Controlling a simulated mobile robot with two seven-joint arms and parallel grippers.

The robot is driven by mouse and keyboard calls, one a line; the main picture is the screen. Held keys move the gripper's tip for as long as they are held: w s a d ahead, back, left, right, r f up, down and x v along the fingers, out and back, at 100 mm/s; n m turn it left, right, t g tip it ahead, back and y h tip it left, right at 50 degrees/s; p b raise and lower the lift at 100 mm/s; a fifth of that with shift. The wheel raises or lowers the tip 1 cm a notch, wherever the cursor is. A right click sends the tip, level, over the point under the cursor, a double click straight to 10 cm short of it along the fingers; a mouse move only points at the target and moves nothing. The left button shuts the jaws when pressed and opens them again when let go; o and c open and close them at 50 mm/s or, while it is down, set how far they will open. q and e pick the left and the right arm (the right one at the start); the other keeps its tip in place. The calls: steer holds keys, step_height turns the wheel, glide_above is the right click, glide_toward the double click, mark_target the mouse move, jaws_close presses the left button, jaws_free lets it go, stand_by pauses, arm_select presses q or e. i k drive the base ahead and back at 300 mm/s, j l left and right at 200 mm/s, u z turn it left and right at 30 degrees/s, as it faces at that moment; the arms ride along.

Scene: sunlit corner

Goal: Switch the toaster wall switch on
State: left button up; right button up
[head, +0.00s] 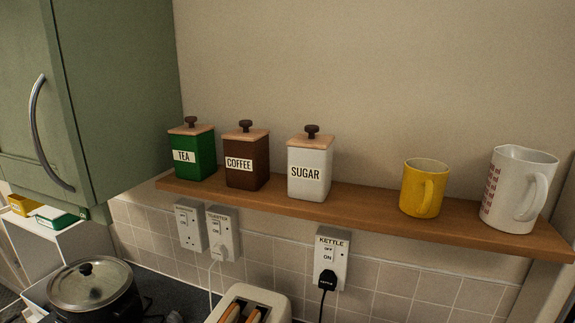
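The toaster wall switch (223,233) is a pale socket plate on the tiled wall, under the wooden shelf. Its small label looks like "TOASTER", with switch markings below it. A white plug sits in it and a white cord hangs down. The rocker's position is too small to tell. The toaster (280,300) is cream, with bread in its slots, at the bottom edge of the head view. Neither of my grippers is in view.
A similar socket (188,226) adjoins it on the left. The kettle socket (332,258) with a black plug is to the right. The wooden shelf (375,205) overhangs them, bearing canisters, a yellow mug (421,190) and a white jug (510,195). A lidded pot (90,290) stands lower left.

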mark_target(216, 224)
steer(key=i+j+z, duration=0.15)
steer(key=j+z, duration=0.15)
steer(key=i+j+z, duration=0.25)
steer(key=j+z, duration=0.3)
steer(key=j, duration=0.15)
steer(key=j+z, duration=0.25)
steer(key=j, duration=0.15)
